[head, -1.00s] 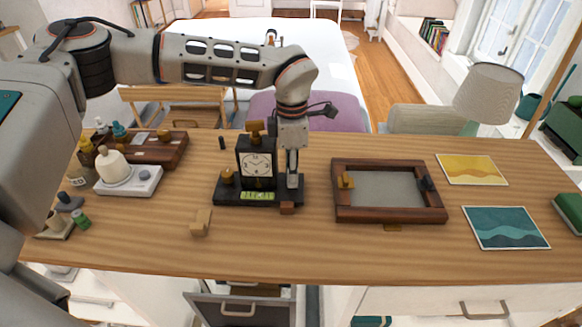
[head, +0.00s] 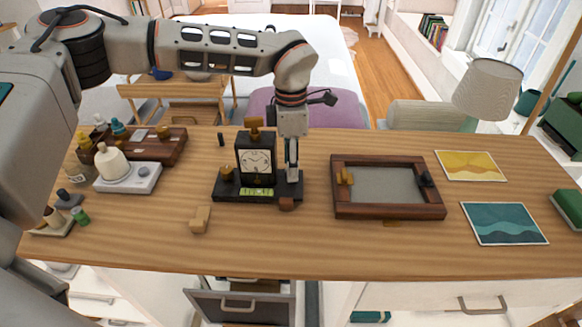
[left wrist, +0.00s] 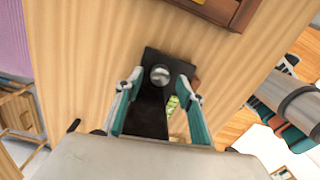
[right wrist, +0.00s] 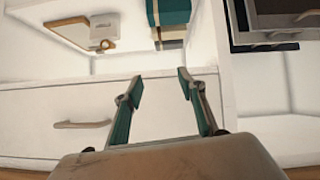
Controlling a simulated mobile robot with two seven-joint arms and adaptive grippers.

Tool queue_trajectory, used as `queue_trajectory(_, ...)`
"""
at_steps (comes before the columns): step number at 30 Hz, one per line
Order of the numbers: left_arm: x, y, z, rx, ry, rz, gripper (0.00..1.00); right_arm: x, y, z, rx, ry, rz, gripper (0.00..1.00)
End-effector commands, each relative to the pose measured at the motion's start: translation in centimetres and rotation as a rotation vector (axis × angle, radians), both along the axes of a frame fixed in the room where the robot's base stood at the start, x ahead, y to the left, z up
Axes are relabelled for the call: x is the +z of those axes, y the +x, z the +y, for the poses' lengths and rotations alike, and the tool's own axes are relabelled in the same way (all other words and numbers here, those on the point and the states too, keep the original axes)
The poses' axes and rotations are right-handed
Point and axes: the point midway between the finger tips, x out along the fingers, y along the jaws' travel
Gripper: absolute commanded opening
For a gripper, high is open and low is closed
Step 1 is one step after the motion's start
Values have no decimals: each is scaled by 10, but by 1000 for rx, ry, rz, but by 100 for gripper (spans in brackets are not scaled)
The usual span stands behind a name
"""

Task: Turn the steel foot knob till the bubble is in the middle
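The black clock (head: 256,160) stands upright on a black base (head: 232,193). A green level vial (head: 256,192) lies at the base's front; its bubble is too small to place. My left gripper (head: 292,174) points down over the base's right end. In the left wrist view the round steel knob (left wrist: 160,75) lies between the open fingers (left wrist: 160,90), with gaps at both sides; part of the vial (left wrist: 172,104) shows beside it. In the head view the fingers hide the knob. My right gripper (right wrist: 158,85) is open and empty, facing the white drawer fronts below.
A brass knob (head: 226,174) sits on the base's left end. A reddish-brown block (head: 287,204) is at its front right corner. A small wooden block (head: 200,219) lies in front. A wooden frame tray (head: 388,213) is to the right, a white stand (head: 130,178) to the left.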

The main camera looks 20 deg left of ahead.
Motion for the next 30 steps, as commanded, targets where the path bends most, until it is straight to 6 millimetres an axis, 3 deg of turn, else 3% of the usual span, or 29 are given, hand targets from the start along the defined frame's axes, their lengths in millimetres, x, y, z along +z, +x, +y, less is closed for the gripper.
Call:
queue_trajectory(9, 66, 2, 0, 1, 0, -4, 39, 0, 0, 1, 0, 2, 0, 40)
queue_trajectory(15, 92, 2, 0, 0, 0, -2, 39, 0, 0, 1, -1, 3, 0, 40)
queue_trajectory(30, 101, 1, 0, 1, 0, 0, 39, 0, 0, 1, -1, 3, 0, 40)
